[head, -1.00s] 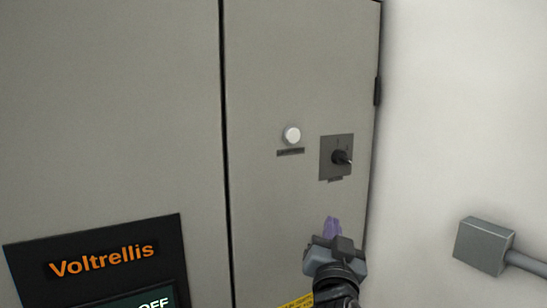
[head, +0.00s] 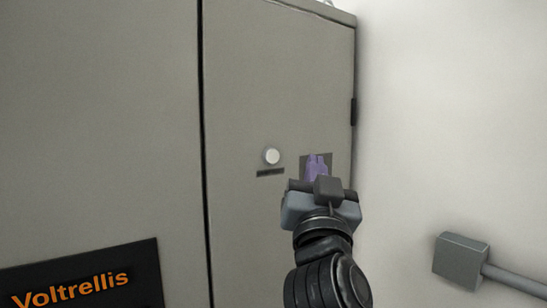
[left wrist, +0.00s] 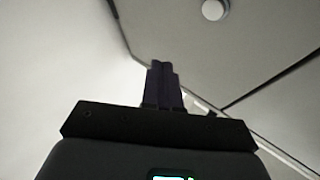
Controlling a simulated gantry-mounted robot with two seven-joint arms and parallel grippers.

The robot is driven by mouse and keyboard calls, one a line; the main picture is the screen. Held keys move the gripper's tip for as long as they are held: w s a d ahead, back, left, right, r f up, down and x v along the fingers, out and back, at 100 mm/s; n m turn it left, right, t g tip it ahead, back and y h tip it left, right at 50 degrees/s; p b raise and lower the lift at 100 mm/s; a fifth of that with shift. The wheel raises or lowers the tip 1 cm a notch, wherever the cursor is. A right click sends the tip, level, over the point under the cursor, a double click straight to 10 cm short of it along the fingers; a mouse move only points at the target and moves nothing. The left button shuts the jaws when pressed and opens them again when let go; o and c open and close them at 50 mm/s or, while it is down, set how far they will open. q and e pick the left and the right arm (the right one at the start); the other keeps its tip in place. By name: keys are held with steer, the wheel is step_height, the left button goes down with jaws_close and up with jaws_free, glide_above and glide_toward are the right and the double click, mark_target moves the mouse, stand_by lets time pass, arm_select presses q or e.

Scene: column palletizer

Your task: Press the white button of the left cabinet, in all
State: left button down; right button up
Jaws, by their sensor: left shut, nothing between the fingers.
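The white button (head: 271,156) is a round knob on the right-hand door of the grey cabinet (head: 260,80), above a small dark label. It also shows at the top of the left wrist view (left wrist: 214,9). My left gripper (head: 317,160) has purple fingers that are closed together and empty. My right gripper is not in view.
A black panel with orange "Voltrellis" lettering (head: 80,270) is on the left door. A pale wall (head: 440,110) stands right of the cabinet, with a grey box and conduit (head: 460,260). The door face around the button is clear.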

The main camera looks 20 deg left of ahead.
arm_select(q)
steer(key=shift+w+a, duration=0.1)
steer(key=shift+w+a, duration=0.75)
steer(key=shift+a, duration=0.45)
steer(key=shift+w+a, duration=0.7)
steer(key=shift+a, duration=0.55)
steer(key=shift+w+a, duration=0.75)
steer(key=shift+a, duration=0.45)
steer(key=shift+w+a, duration=0.1)
steer(key=shift+a, duration=0.05)
steer(key=shift+w+a, duration=0.15)
steer(key=shift+a, duration=0.05)
steer(key=shift+w+a+p, duration=0.2)
steer(key=shift+a+p, duration=0.1)
steer(key=shift+a, duration=0.05)
stand_by(0.5)
steer(key=shift+d, duration=0.1)
steer(key=shift+s+d, duration=0.45)
steer(key=shift+d, duration=0.1)
steer(key=shift+d, duration=0.1)
steer(key=shift+s+d, duration=0.45)
steer(key=shift+d, duration=0.25)
steer(key=shift+s+d, duration=0.4)
steer(key=shift+d, duration=0.25)
steer(key=shift+s+d, duration=0.45)
steer(key=shift+d, duration=0.25)
